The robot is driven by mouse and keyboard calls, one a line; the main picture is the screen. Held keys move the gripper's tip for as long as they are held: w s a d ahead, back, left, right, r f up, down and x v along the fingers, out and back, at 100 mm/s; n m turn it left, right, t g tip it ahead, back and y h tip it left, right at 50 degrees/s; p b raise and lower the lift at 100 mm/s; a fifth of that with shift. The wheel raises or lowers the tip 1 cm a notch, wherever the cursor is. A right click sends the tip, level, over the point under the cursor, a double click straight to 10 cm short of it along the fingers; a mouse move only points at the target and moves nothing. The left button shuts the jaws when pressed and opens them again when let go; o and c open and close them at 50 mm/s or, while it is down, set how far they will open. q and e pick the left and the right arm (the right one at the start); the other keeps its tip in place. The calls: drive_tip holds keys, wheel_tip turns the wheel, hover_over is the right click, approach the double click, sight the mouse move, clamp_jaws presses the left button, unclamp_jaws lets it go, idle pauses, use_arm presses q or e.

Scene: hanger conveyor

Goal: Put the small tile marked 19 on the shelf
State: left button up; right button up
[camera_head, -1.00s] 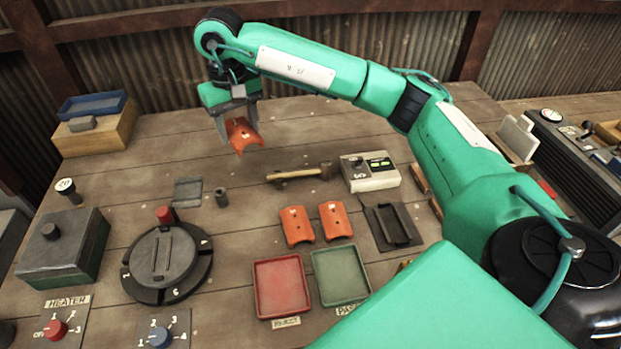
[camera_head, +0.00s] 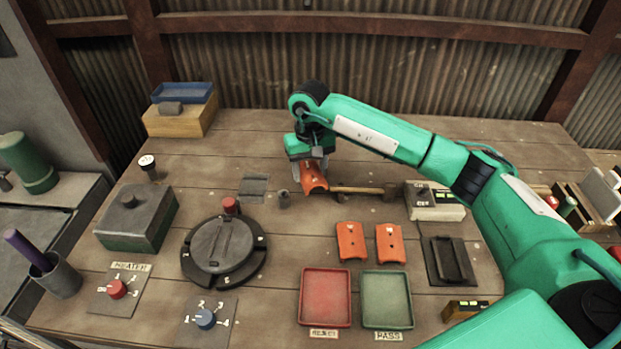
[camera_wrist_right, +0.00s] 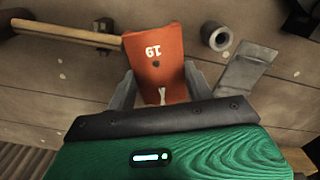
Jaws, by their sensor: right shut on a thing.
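My right gripper (camera_head: 310,166) is shut on an orange curved tile (camera_head: 315,179), beside the left end of the hammer handle. In the right wrist view the tile (camera_wrist_right: 157,60) shows the mark 19, upside down, between the two fingers (camera_wrist_right: 160,90). The tile is tilted; I cannot tell whether it touches the table. Two similar orange tiles, one on the left (camera_head: 351,241) and one on the right (camera_head: 390,243), lie behind the trays, their marks too small to read. No thing in view is clearly the shelf. My left gripper is not in view.
A hammer (camera_head: 365,190) and a grey metal plate (camera_head: 254,189) flank the held tile, with a small grey ring (camera_head: 284,199) near it. A red tray (camera_head: 325,297), a green tray (camera_head: 387,299) and a round dial (camera_head: 222,247) stand nearer.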

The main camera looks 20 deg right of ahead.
sight(310, 173)
wheel_tip(310, 173, down, 4)
drive_tip(key=shift+r+p, duration=0.1)
drive_tip(key=shift+p, duration=0.4)
drive_tip(key=shift+f, duration=0.35)
drive_tip(key=shift+f+b, duration=0.2)
drive_tip(key=shift+b, duration=0.1)
drive_tip(key=o, duration=1)
drive_tip(key=shift+r, duration=0.1)
